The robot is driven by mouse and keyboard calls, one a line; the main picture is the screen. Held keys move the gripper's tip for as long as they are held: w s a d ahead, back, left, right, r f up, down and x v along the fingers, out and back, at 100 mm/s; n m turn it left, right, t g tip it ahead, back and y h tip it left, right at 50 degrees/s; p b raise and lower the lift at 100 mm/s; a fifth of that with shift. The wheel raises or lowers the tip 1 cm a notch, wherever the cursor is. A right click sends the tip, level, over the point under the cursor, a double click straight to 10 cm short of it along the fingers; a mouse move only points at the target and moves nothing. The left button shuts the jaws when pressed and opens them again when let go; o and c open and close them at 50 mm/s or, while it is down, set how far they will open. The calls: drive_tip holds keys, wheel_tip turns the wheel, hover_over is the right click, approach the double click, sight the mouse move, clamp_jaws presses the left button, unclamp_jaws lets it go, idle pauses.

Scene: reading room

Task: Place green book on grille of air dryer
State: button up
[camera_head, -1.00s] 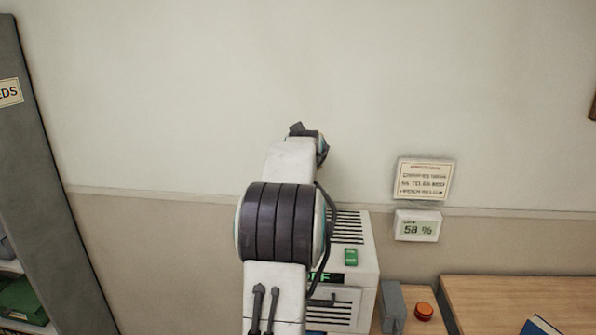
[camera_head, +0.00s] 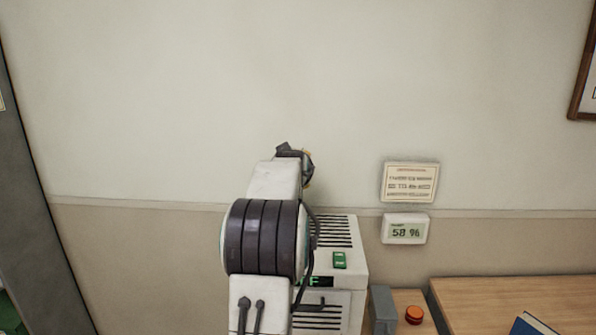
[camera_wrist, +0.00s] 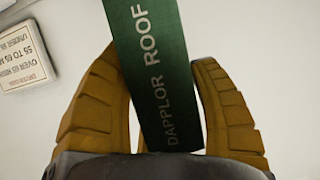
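The green book (camera_wrist: 160,100) fills the middle of the wrist view, its spine lettered "DAPPLOR ROOF". My gripper (camera_wrist: 160,62) has its two yellow fingers closed against the book's sides. The air dryer (camera_head: 356,270) is a white box in the head view, partly hidden behind my arm. Its slotted dark grille (camera_head: 338,232) is on top, with a green label beside it. In the head view my arm reaches up past the dryer's left side, and its own links hide the book and fingers.
A sign (camera_head: 410,183) and a humidity display (camera_head: 404,229) hang on the wall. A grey box (camera_head: 382,310) and an orange button (camera_head: 414,314) stand right of the dryer. A wooden desk (camera_head: 490,293) holds a blue book (camera_head: 533,325). A grey cabinet (camera_head: 30,220) stands left.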

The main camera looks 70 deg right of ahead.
drive_tip(key=shift+o, duration=1.4)
drive_tip(key=b+v, duration=0.8)
drive_tip(key=v, duration=0.4)
drive_tip(key=shift+b, duration=0.35)
drive_tip(key=shift+r, duration=0.1)
